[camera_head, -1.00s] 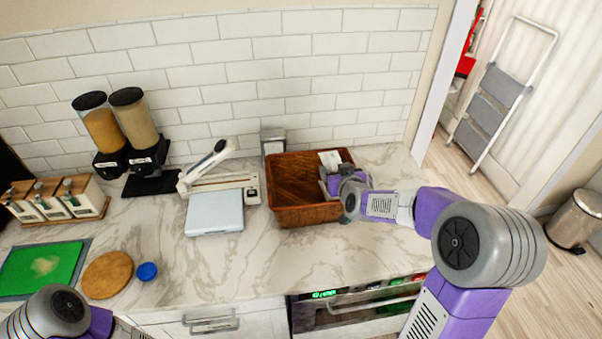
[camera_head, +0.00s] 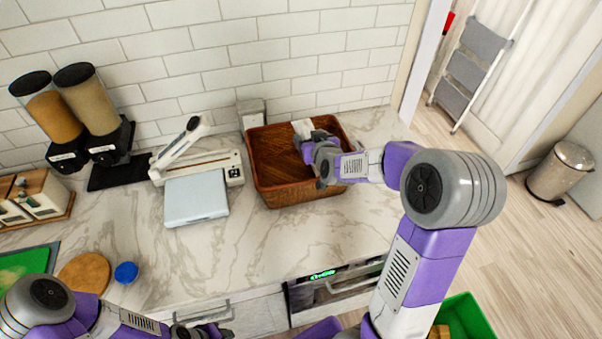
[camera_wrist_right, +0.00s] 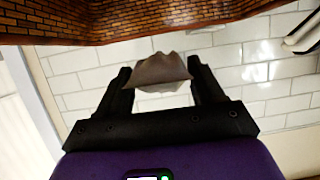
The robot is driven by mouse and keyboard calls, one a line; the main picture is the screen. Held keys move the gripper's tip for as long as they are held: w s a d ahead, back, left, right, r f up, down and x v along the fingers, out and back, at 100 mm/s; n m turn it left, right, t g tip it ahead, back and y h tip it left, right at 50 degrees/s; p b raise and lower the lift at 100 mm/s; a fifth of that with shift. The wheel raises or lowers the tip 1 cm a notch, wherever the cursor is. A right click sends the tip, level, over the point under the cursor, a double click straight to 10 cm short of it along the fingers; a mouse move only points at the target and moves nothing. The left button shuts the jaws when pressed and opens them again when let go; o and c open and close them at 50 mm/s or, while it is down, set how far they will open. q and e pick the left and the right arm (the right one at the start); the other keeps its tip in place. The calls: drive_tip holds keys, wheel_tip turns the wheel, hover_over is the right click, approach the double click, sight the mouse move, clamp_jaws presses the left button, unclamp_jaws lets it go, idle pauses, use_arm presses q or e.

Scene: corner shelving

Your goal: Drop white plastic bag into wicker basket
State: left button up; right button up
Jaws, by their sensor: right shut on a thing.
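The brown wicker basket (camera_head: 282,197) stands on the marble counter against the tiled wall. My right gripper (camera_head: 308,139) is over the right part of the basket, shut on the white plastic bag (camera_head: 302,127). In the right wrist view the bag (camera_wrist_right: 160,70) shows as a small greyish piece between the two dark fingers (camera_wrist_right: 160,82). The basket's woven wall (camera_wrist_right: 120,22) crosses the top of that view. I cannot tell whether the bag touches the basket. My left gripper (camera_head: 205,331) is low at the bottom edge, partly cut off, with its jaws unclear.
A light-blue flat device (camera_head: 196,198) and a white slicer-like tool (camera_head: 180,155) stand left of the basket. Two dispensers (camera_head: 75,115) are farther left. A round wooden board (camera_head: 83,274) and a blue lid (camera_head: 126,272) lie front left. The counter's middle front is clear.

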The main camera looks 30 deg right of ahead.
drive_tip(key=shift+f, duration=0.15)
drive_tip(key=o, duration=1.1)
drive_tip(key=shift+p+v, duration=0.4)
drive_tip(key=shift+v, duration=3.35)
